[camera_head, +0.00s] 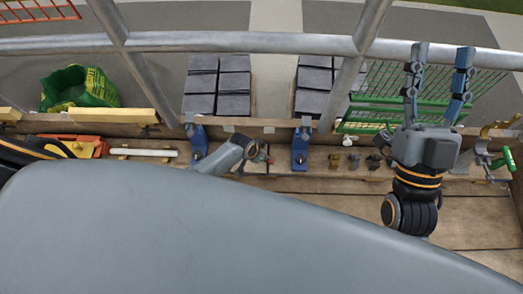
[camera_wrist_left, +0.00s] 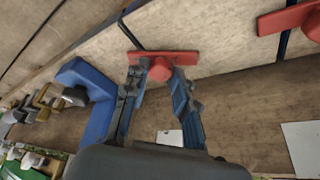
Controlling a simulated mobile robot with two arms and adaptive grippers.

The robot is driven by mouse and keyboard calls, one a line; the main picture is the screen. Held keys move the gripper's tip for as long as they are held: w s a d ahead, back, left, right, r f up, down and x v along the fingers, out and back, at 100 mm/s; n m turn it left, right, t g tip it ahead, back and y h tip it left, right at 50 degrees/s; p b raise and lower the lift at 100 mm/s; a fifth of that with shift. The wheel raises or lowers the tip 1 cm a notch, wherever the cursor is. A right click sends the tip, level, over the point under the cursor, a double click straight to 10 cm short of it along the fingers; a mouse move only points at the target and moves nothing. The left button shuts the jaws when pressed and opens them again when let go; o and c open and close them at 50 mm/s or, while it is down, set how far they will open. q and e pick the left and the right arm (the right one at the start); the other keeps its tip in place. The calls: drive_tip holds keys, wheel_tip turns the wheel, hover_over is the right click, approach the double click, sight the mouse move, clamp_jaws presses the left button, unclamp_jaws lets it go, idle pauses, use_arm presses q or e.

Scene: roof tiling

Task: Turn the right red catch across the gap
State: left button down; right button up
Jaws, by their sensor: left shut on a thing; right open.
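In the left wrist view my left gripper (camera_wrist_left: 160,85) is shut on the round knob of a red catch (camera_wrist_left: 132,62), the one nearer the blue bracket (camera_wrist_left: 98,110). The catch's bar extends to both sides of the fingers, flat against a pale board. A second red catch (camera_wrist_left: 285,20) sits apart at the upper right, partly cut off. In the head view my left gripper (camera_head: 258,158) reaches down between two blue brackets; the held catch is mostly hidden there. My right gripper (camera_head: 438,75) is open and empty, raised at the right with its fingers apart.
Blue brackets (camera_head: 300,148) stand on the wooden ledge. Small metal fittings (camera_head: 354,162) lie to their right. A green wire basket (camera_head: 375,112), dark tile stacks (camera_head: 216,85) and a green bag (camera_head: 80,90) are beyond the ledge. My left arm covers the lower foreground.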

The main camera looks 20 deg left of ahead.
use_arm(q)
drive_tip(key=n, duration=0.1)
drive_tip(key=n+y+p, duration=0.1)
drive_tip(key=n, duration=0.1)
drive_tip(key=shift+s+d, duration=0.1)
drive_tip(key=shift+d, duration=0.1)
drive_tip(key=shift+n+y+p, duration=0.3)
drive_tip(key=shift+n+y, duration=0.1)
drive_tip(key=shift+n, duration=0.5)
use_arm(e)
drive_tip(key=w+f+g+h, duration=0.1)
drive_tip(key=w+f+g, duration=0.3)
drive_tip(key=f, duration=0.3)
drive_tip(key=shift+f+g+h, duration=0.4)
drive_tip(key=shift+g, duration=0.3)
use_arm(q)
drive_tip(key=c, duration=1.1)
unclamp_jaws()
drive_tip(key=shift+o, duration=0.2)
drive_tip(key=shift+t, duration=0.3)
drive_tip(key=v, duration=1.2)
use_arm(e)
drive_tip(key=shift+f, duration=0.1)
